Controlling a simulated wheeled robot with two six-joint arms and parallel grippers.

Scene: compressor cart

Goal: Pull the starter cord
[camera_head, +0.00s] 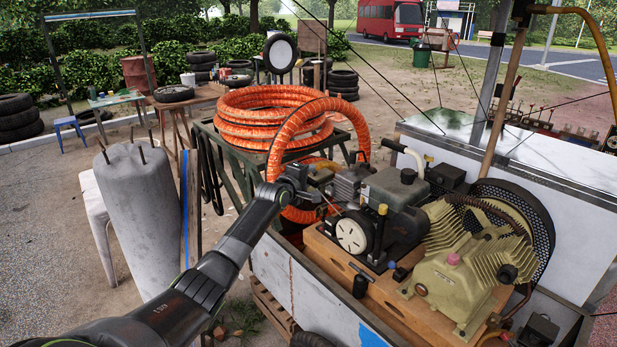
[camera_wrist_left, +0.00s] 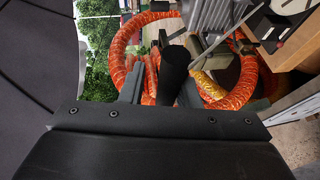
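The compressor cart carries a small engine (camera_head: 395,190) with a white round disc (camera_head: 353,234) on its front. My left arm reaches in from the lower left, and its gripper (camera_head: 292,184) is just left of the engine, in front of the orange hose. In the left wrist view the gripper's fingers (camera_wrist_left: 162,92) stand apart, with orange hose showing through the gap. A black, rounded, grip-like piece (camera_wrist_left: 174,68) sits between or just beyond them; I cannot tell whether it is the starter handle or touches a finger. No cord is clearly visible. My right gripper is not in view.
A coil of orange hose (camera_head: 272,112) lies on a green stand behind the gripper. A yellowish compressor (camera_head: 465,262) sits on the wooden base right of the engine. A concrete cylinder (camera_head: 140,210) with rods stands at left.

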